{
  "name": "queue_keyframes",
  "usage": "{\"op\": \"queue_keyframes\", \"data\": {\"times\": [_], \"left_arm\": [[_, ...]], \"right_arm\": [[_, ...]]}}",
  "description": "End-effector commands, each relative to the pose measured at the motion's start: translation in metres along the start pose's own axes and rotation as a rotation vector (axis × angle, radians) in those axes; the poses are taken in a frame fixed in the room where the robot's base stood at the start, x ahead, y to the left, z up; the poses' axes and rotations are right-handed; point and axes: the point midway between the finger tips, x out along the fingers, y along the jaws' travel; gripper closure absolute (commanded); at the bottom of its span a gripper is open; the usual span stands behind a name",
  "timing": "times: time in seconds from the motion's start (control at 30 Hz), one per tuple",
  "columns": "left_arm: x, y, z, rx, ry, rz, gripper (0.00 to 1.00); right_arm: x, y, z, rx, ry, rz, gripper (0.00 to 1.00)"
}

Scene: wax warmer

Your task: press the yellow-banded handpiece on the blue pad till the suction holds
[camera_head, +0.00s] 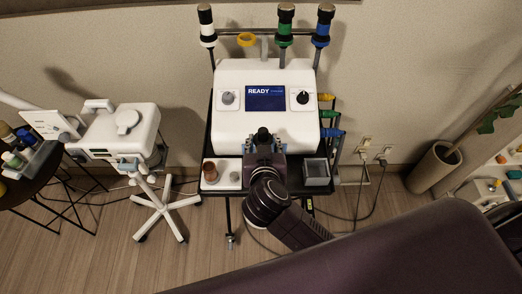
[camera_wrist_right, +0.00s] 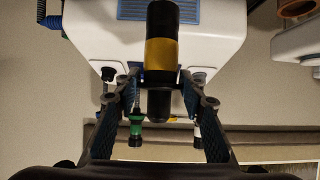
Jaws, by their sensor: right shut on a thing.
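The yellow-banded handpiece (camera_wrist_right: 161,52) is a black cylinder with a broad yellow band, in the middle of the right wrist view. My right gripper (camera_wrist_right: 157,108) is shut on its dark lower part; in the head view the gripper (camera_head: 265,147) is at the front of the white machine (camera_head: 226,120). The blue pad (camera_wrist_right: 130,10) shows at the top edge of the wrist view, behind the handpiece's far end. I cannot tell whether that end touches it. In the head view my gripper and arm hide the pad. My left gripper is not in view.
White (camera_head: 207,25), green (camera_head: 285,22) and blue (camera_head: 323,25) handpieces stand in the rear rack, beside an empty yellow ring (camera_head: 247,40). The screen (camera_head: 265,98) reads READY. A grey bin (camera_head: 317,173) is at the right. A white device (camera_head: 122,130) stands at left.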

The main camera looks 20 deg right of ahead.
Motion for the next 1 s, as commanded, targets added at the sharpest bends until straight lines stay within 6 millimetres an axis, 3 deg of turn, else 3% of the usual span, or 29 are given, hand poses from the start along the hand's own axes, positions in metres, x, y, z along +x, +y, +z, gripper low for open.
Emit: {"op": "queue_keyframes", "data": {"times": [0.2, 0.3, 0.43, 0.6, 0.77, 1.0], "left_arm": [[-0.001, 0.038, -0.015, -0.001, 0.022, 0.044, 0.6], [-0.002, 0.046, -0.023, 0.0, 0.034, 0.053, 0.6], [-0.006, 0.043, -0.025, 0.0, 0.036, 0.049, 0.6], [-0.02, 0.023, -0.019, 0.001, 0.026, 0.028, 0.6], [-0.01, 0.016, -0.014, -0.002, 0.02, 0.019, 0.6], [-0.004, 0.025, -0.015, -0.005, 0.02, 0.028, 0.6]], "right_arm": [[0.001, 0.0, -0.001, 0.0, 0.002, -0.001, 1.0], [0.001, 0.0, -0.001, 0.0, 0.002, -0.001, 1.0], [0.0, 0.0, -0.003, -0.001, 0.001, -0.001, 1.0], [-0.002, 0.001, -0.005, -0.003, 0.0, 0.001, 1.0], [0.009, 0.0, 0.014, -0.002, 0.0, 0.0, 1.0], [0.019, 0.0, 0.033, -0.002, 0.001, -0.001, 1.0]]}}
